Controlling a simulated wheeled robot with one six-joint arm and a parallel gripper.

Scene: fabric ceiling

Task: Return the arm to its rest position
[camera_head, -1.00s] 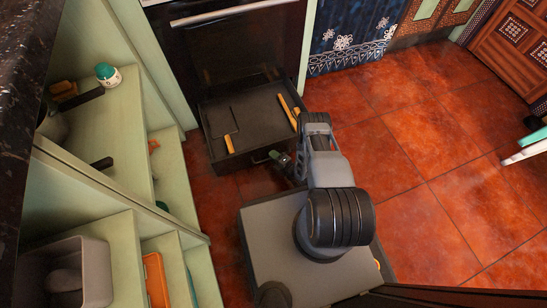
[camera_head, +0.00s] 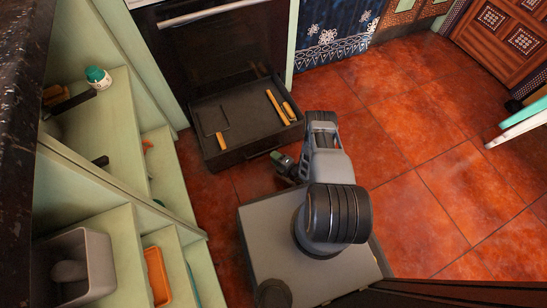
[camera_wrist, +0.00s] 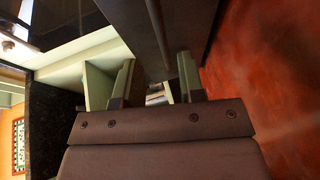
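My gripper (camera_head: 284,165) is folded in close to my body, low beside the front of my base, and is seen small in the head view. It is just in front of the pulled-out dark drawer (camera_head: 262,148), and seems apart from it. In the wrist view my gripper (camera_wrist: 157,72) shows two fingers spread apart with nothing held between them.
The drawer under the oven (camera_head: 210,45) holds yellow-handled tools (camera_head: 278,107). Open pale green shelves (camera_head: 105,130) stand on the left with a grey bin (camera_head: 98,265) and an orange tray (camera_head: 157,276). The red tiled floor (camera_head: 420,150) on the right is clear.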

